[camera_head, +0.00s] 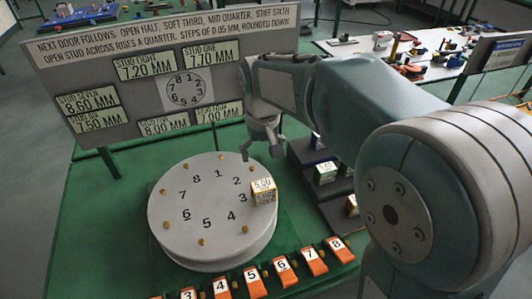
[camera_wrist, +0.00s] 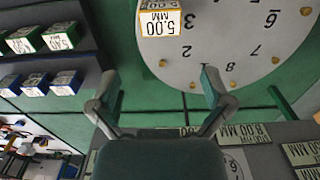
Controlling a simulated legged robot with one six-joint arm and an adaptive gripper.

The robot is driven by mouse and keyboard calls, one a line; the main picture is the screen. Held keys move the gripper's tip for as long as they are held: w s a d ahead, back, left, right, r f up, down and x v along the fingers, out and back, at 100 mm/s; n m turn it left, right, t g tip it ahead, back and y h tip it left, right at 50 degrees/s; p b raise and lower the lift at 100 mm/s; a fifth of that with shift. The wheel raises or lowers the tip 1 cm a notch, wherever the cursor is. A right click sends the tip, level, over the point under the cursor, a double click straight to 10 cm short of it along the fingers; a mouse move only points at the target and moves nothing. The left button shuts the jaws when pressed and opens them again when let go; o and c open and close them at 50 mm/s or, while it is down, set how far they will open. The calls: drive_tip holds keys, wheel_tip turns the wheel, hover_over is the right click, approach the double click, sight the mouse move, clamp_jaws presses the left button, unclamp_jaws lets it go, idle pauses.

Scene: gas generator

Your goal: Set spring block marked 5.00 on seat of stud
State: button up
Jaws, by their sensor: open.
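The spring block marked 5.00 (camera_head: 264,190) is a small block with a white label and yellowish sides. It sits at the right rim of the round grey disc (camera_head: 207,258), beside the number 3, where it hides any stud beneath it. Small brass studs (camera_head: 245,229) stand around the disc's rim by numbers 1 to 8. The wrist view also shows the block (camera_wrist: 160,21) at the top, beside the 3. My gripper (camera_head: 262,155) is open and empty behind the block, apart from it. In the wrist view, my gripper's fingers (camera_wrist: 159,90) are spread wide with nothing between them.
A grey sign board (camera_head: 110,90) with stud placards stands behind the disc. Dark stepped shelves (camera_head: 310,155) with other labelled blocks (camera_head: 325,172) stand to the right. Numbered orange tabs (camera_head: 283,271) line the front. Green table surface shows left of the disc.

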drive_tip(key=s+d+r+m+t, duration=0.1)
drive_tip(key=s+d+t, duration=0.1)
drive_tip(key=s+d, duration=0.4)
drive_tip(key=s+d+r+m+t, duration=0.2)
drive_tip(key=s+d, duration=0.4)
drive_tip(key=s, duration=0.7)
drive_tip(key=shift+d+t, duration=0.35)
drive_tip(key=shift+t, duration=0.45)
drive_tip(key=shift+r, duration=0.15)
